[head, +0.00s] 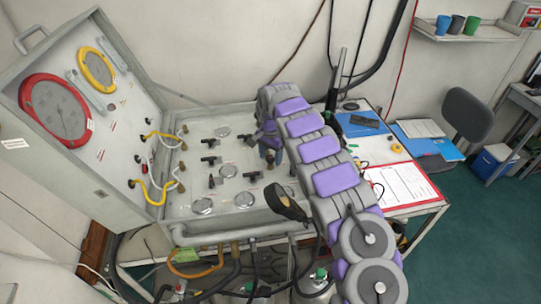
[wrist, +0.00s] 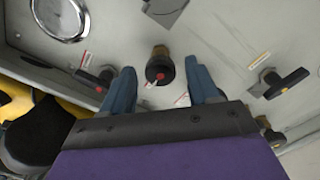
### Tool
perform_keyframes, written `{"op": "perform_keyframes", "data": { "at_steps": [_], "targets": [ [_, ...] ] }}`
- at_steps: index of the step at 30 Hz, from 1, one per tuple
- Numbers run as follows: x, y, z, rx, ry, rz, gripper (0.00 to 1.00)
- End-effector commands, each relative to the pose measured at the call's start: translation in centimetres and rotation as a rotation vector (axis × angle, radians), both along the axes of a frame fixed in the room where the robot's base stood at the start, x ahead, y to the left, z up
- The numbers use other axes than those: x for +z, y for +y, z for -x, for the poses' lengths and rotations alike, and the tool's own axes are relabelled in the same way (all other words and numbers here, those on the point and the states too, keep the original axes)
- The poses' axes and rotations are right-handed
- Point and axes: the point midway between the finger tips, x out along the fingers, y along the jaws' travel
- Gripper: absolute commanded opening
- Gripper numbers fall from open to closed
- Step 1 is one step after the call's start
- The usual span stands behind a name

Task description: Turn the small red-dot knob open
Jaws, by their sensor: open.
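In the head view my gripper (head: 268,155) is low over the right part of the grey panel (head: 200,160). The knob cannot be made out there behind my arm.
Black T-handle valves stand to the left (wrist: 92,80) and right (wrist: 286,83) of the knob. A round silver-rimmed gauge (wrist: 60,14) is at the upper left. The open case lid carries a red gauge (head: 55,110) and a yellow gauge (head: 96,68). Yellow hoses (head: 158,188) run at the left.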

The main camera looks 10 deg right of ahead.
Motion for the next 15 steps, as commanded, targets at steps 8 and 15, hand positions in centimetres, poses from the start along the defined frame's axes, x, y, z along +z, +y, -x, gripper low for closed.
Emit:
{"op": "perform_keyframes", "data": {
  "at_steps": [8,15],
  "targets": [
    [0.04,0.02,-0.04,0.0,-0.001,0.001,0.54],
    [0.04,0.03,-0.03,0.0,-0.001,0.001,0.31]
  ]
}}
